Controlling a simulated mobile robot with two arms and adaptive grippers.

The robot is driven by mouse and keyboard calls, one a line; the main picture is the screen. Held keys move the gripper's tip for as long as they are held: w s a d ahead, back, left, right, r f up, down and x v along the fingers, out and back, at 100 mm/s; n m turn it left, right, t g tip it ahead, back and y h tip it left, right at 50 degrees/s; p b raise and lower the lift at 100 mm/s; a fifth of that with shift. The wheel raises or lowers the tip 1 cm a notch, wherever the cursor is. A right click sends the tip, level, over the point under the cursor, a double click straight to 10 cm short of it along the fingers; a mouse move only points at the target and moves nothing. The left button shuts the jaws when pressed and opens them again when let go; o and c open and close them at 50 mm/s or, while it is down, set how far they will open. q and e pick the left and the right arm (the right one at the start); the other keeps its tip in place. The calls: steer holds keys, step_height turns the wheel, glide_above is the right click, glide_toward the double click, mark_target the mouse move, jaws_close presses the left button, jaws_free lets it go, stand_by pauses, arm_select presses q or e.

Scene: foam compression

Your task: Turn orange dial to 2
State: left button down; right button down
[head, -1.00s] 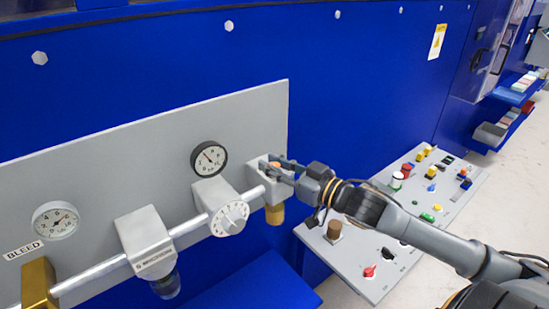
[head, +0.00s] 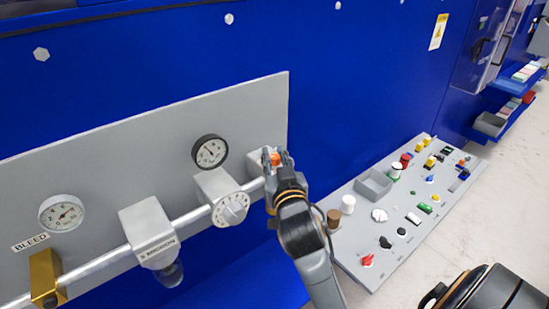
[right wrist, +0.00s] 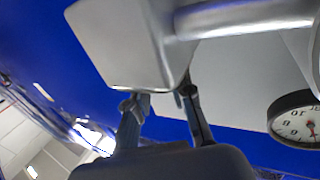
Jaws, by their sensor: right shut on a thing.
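The orange dial (head: 275,159) shows as a small patch on the grey block at the right end of the pipe in the head view. My right gripper (head: 278,154) is shut on it, with fingers covering much of the dial. Its scale and pointer cannot be read. In the right wrist view, the two dark fingers of my right gripper (right wrist: 164,108) reach behind the grey block (right wrist: 125,45); the dial is hidden there.
The pipe (head: 192,227) carries a white numbered dial (head: 230,208). Two gauges (head: 209,151) (head: 62,213) sit on the grey back panel. A sloped control panel (head: 375,268) with several buttons and knobs lies to the right of my arm.

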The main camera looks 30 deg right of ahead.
mark_target(275, 156)
steer(key=shift+m+g+h, duration=0.3)
steer(key=shift+m+h, duration=0.2)
steer(key=shift+h, duration=0.2)
steer(key=c, duration=1.1)
jaws_free()
steer(key=shift+c, duration=0.2)
step_height(275, 156, up, 10)
steer(key=shift+f, duration=0.1)
